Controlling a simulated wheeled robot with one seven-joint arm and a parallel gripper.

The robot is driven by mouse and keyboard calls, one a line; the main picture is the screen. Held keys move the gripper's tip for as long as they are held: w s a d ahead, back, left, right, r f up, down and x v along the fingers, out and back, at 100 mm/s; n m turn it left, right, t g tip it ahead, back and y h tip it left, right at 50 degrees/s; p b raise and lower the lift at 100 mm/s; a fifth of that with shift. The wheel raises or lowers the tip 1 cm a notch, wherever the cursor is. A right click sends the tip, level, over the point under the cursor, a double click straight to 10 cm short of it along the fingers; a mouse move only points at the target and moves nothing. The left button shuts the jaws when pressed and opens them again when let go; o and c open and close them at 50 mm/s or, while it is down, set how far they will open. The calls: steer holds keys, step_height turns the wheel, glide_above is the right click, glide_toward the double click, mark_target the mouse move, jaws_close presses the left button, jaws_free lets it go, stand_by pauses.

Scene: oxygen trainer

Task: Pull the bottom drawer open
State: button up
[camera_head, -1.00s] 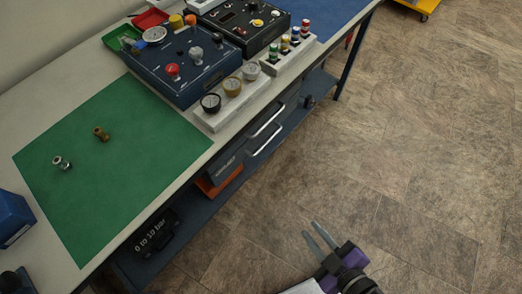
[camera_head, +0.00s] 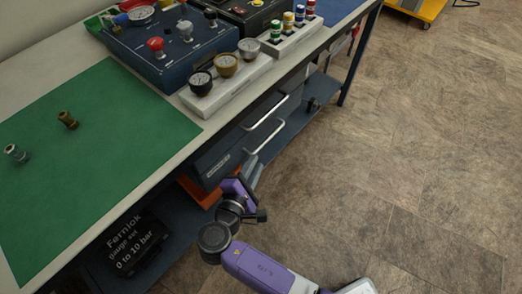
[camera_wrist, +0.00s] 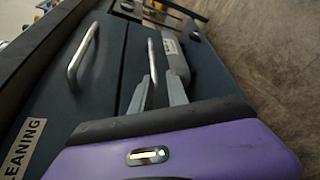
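The drawer unit (camera_head: 215,157) hangs under the bench with dark fronts and two pale bar handles. The bottom drawer's handle (camera_head: 265,136) is below the upper handle (camera_head: 263,113). Both drawers look shut. My gripper (camera_head: 252,162) is just in front of the bottom drawer, at its handle. In the wrist view my gripper (camera_wrist: 159,82) has its two grey fingers apart, with the bottom handle (camera_wrist: 152,58) seen between them. I cannot tell whether they touch it. The upper handle (camera_wrist: 82,58) is to the left there, clear of the fingers.
A dark gauge-set case (camera_head: 130,245) and an orange item (camera_head: 197,192) are on the lower shelf (camera_head: 190,225). A grey rounded object (camera_wrist: 175,58) is beyond the fingers. Gauges and a trainer box (camera_head: 170,50) stand on the bench. The floor (camera_head: 400,150) at right is clear.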

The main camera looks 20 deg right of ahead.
mark_target(261, 145)
steer(key=shift+w+r+b+x, duration=0.1)
steer(key=shift+r+b+x, duration=0.05)
steer(key=shift+x, duration=1.1)
steer(key=shift+w+r+b+x, duration=0.1)
steer(key=shift+r+b+x, duration=0.1)
steer(key=shift+x, duration=1.1)
steer(key=shift+w+r+b+x, duration=0.15)
steer(key=shift+x, duration=1.1)
steer(key=shift+a, duration=0.15)
jaws_close()
